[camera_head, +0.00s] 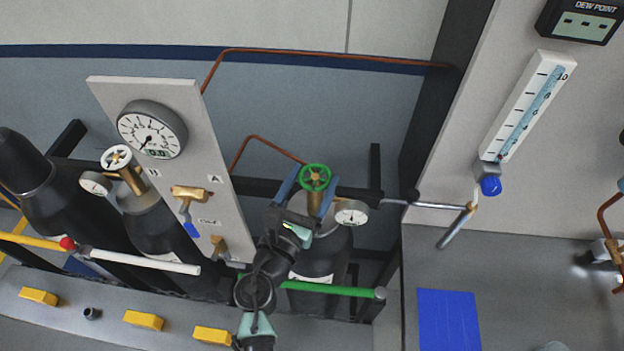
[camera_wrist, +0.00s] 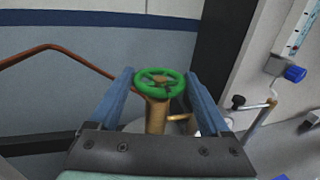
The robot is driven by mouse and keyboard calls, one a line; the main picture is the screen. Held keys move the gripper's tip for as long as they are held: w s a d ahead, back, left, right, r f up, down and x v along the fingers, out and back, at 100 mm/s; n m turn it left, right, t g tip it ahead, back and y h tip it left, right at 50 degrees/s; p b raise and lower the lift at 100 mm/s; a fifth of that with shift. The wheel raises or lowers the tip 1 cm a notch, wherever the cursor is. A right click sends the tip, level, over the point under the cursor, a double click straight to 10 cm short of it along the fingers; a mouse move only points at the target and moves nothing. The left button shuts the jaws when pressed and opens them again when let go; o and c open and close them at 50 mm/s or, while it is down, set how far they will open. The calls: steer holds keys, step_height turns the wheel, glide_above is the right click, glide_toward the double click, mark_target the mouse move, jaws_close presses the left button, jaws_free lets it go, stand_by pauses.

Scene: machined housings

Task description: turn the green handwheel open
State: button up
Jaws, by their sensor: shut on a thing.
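The green handwheel (camera_head: 315,178) sits on a brass valve stem atop a dark cylinder (camera_head: 318,250) in the head view. In the wrist view the wheel (camera_wrist: 159,82) lies between my two blue fingers, with the brass stem (camera_wrist: 156,115) below it. My gripper (camera_head: 316,176) is shut on the wheel, one finger at its left rim and one at its right. The fingertips also show in the wrist view (camera_wrist: 160,75). The exact contact with the rim is hard to see.
A gauge (camera_head: 351,214) stands just right of the valve. A grey panel with a large dial (camera_head: 152,130) and brass valves is to the left. A green bar (camera_head: 330,289) crosses in front of the cylinder. A copper pipe (camera_wrist: 60,50) runs behind on the left.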

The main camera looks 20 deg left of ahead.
steer(key=shift+d+n+y, duration=0.1)
steer(key=shift+n+y, duration=0.2)
steer(key=shift+y, duration=0.1)
steer(key=shift+d+n+g+y, duration=0.15)
steer(key=shift+n+g+y, duration=0.15)
steer(key=shift+n+y, duration=1.1)
steer(key=shift+y, duration=1.1)
steer(key=shift+w+d+n+g+y, duration=0.1)
steer(key=shift+n+g+y, duration=0.4)
steer(key=shift+n+y, duration=0.2)
steer(key=shift+w+d+n+g+y+b, duration=0.15)
steer(key=shift+n+g+y+b, duration=0.35)
steer(key=shift+y, duration=0.25)
steer(key=shift+d+n+g+y+b, duration=0.1)
steer(key=shift+n+g+y+b, duration=0.25)
steer(key=shift+n+y, duration=0.35)
steer(key=n+g+y+b, duration=0.1)
steer(key=g+y+b, duration=0.1)
steer(key=n+g+y+b, duration=0.2)
steer(key=shift+w+d+f+n, duration=0.2)
steer(key=shift+n, duration=0.1)
steer(key=shift+r+n+g+y+b, duration=0.1)
steer(key=shift+n+g+y+b, duration=0.7)
steer(key=shift+g+b, duration=0.4)
steer(key=shift+r+g, duration=0.1)
steer(key=shift+g, duration=0.25)
steer(key=shift+a, duration=0.1)
